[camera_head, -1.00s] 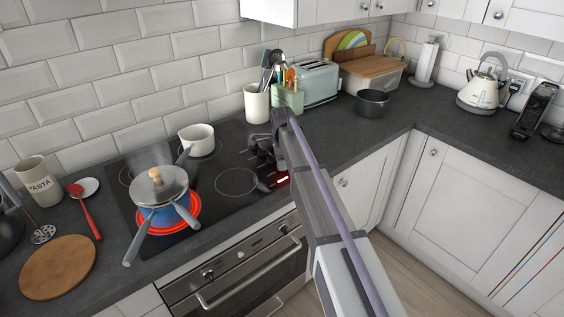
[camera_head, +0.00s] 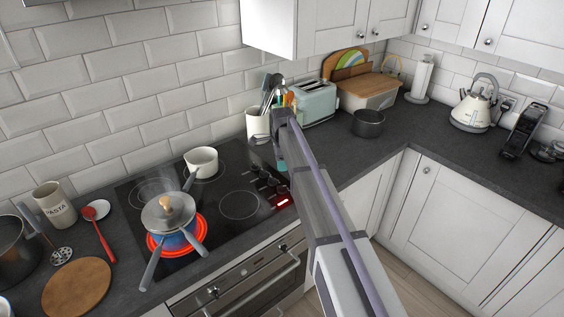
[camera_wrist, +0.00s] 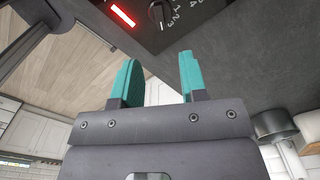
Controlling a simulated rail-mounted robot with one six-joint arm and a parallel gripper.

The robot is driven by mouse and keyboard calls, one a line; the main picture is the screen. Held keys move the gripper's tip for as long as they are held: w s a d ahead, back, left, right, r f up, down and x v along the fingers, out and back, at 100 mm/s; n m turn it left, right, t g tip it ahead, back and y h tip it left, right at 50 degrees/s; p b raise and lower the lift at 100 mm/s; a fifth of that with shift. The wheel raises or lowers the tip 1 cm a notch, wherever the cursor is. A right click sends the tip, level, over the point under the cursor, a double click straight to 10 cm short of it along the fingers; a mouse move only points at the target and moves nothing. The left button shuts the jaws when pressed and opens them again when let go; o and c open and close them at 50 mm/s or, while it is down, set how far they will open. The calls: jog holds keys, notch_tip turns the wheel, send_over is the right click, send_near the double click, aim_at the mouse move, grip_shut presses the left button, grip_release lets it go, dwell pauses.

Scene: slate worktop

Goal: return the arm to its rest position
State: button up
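My gripper (camera_wrist: 157,72) shows in the wrist view with its two teal fingers apart and nothing between them. In the head view my arm reaches up from the lower right to the right end of the hob. There the gripper is mostly hidden behind the arm, with only a bit of teal finger showing. The wrist view shows the hob's control panel (camera_wrist: 150,22) beyond the fingers, with a black knob and a lit red display.
A lidded blue saucepan (camera_head: 168,213) sits on a glowing red ring, faint steam above it. A white pot (camera_head: 201,161) stands behind it. A utensil crock (camera_head: 257,124), toaster (camera_head: 313,103) and dark pot (camera_head: 368,123) stand near the arm. The right-hand worktop is partly clear.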

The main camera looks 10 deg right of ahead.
jog(key=shift+f, duration=0.15)
jog(key=s+f+n+b, duration=0.1)
jog(key=s+n, duration=1.7)
jog(key=s, duration=1.7)
jog(key=shift+n, duration=0.4)
